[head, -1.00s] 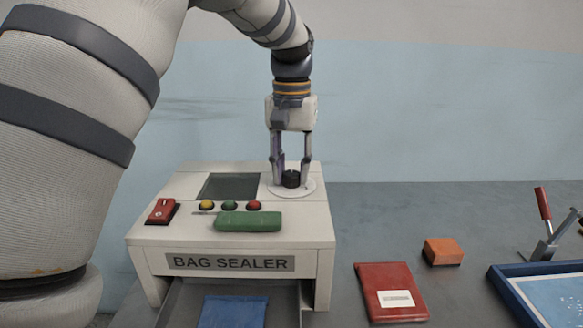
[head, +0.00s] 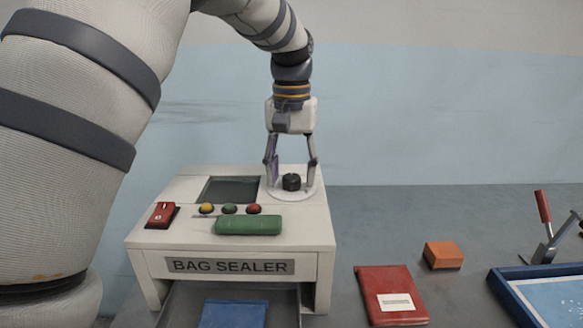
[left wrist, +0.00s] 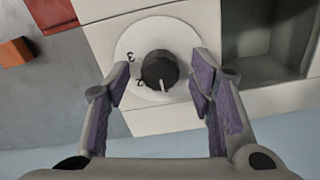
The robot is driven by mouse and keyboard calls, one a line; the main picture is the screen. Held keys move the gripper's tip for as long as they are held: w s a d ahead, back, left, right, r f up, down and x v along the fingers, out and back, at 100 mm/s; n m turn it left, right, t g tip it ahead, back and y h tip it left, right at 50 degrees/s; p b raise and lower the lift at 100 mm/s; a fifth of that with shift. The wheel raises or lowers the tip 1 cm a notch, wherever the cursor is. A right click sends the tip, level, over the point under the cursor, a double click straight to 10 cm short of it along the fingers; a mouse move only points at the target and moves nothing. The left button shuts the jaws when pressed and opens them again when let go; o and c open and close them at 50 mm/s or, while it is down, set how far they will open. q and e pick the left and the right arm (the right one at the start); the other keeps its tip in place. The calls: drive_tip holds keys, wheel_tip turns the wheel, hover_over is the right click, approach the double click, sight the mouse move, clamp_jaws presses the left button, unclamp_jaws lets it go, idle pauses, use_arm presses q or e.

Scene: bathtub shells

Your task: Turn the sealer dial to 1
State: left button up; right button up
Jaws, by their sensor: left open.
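The bag sealer (head: 160,235) is a white box. Its black dial (head: 291,182) sits on a round white plate at the top right. In the left wrist view the dial (left wrist: 159,68) has a white pointer mark toward the bottom of the picture, past the "2" on the side away from the "3". I cannot make out a "1". My left gripper (head: 291,172) points down over the dial; in the left wrist view its open fingers (left wrist: 160,84) stand either side of it with gaps, not gripping. My right gripper is not in view.
On the sealer are a red switch (head: 161,215), yellow, green and red buttons (head: 229,209) and a green bar (head: 248,225). A blue pouch (head: 234,314) lies in front. A red packet (head: 390,285), orange block (head: 443,254) and blue-framed tray (head: 505,296) are to the right.

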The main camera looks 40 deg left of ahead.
sight(291, 176)
use_arm(q)
wheel_tip(291, 176, up, 12)
idle(0.3)
